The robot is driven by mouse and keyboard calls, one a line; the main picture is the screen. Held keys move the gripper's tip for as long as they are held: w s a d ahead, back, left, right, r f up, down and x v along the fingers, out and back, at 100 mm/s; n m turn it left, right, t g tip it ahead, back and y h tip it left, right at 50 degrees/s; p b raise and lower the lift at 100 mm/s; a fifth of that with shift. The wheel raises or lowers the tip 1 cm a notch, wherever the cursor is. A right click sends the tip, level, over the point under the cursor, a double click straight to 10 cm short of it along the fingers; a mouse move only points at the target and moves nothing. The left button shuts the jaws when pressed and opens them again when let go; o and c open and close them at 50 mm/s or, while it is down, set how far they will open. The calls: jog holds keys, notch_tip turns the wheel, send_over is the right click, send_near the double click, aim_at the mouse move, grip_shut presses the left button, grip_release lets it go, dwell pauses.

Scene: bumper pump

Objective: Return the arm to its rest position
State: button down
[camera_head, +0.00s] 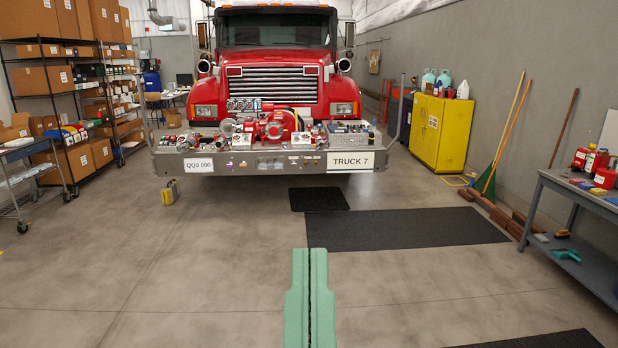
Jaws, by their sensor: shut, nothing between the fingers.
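My gripper (309,262) shows at the bottom centre as two green fingers lying side by side with only a thin dark line between them. It is shut and holds nothing. It points forward over bare floor, well short of the red fire truck (272,80) and touching nothing in view. The rest of my arm is out of the picture. The red pump (273,127) sits among fittings on the truck's front bumper (225,162), far ahead of the gripper.
Grey floor (200,265) is open around the gripper. Black mats (405,229) lie ahead and to the right. A grey workbench (575,195) with red bottles stands at right, a yellow cabinet (440,132) behind it. Shelves with boxes (45,85) and a cart (25,150) stand at left.

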notch_tip(320, 180, up, 26)
jog(key=p, duration=2.1)
jog(key=shift+a+f, duration=0.15)
jog(key=shift+f, duration=0.05)
